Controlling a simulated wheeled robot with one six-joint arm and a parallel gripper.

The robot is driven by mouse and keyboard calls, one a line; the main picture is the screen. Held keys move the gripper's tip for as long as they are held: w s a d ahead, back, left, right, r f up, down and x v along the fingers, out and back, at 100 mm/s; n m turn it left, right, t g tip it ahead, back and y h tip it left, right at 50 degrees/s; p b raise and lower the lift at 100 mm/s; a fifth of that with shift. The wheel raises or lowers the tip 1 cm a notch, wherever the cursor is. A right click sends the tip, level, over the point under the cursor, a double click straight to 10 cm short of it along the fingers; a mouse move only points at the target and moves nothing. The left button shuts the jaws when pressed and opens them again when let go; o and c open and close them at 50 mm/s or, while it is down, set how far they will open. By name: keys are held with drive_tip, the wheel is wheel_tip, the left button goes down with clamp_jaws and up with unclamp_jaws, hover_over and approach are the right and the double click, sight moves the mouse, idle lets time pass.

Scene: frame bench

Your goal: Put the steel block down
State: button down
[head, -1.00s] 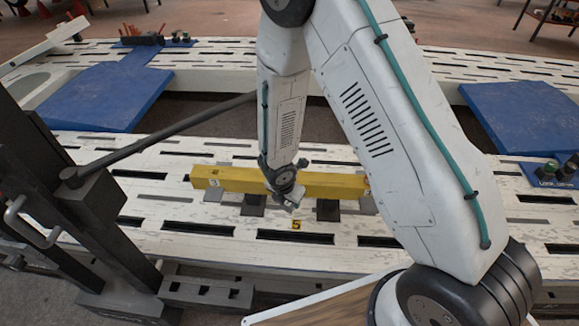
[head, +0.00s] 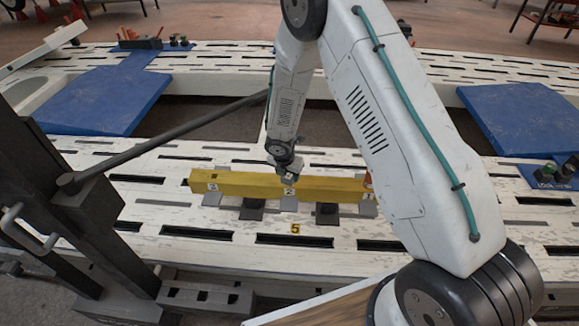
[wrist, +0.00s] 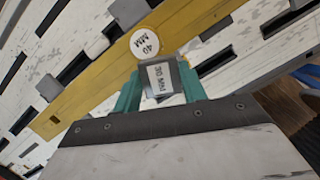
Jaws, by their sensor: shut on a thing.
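My gripper (head: 285,170) is over the yellow beam (head: 235,183), near its label 2, in the head view. In the wrist view, the teal fingers of my gripper (wrist: 160,92) are shut on the steel block (wrist: 158,76), a small grey block with a white label ending in MM. The block lies in front of the yellow beam (wrist: 85,95) in that view. I cannot tell whether it touches the beam. A round white 40 MM label (wrist: 145,42) shows just beyond the block. In the head view, the block is too small to make out clearly.
The beam lies over several grey and dark pads on the slotted white bench (head: 180,215). A yellow 5 marker (head: 295,228) is on the bench in front. A dark post with a slanting bar (head: 170,140) stands left. Blue panels (head: 95,98) lie behind.

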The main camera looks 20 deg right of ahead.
drive_tip(key=w, duration=0.1)
drive_tip(key=w+d, duration=0.1)
drive_tip(key=w, duration=0.2)
drive_tip(key=shift+d, duration=0.35)
drive_tip(key=shift+f, duration=0.25)
drive_tip(key=shift+f, duration=0.15)
drive_tip(key=c, duration=0.8)
unclamp_jaws()
drive_tip(key=shift+s, duration=0.1)
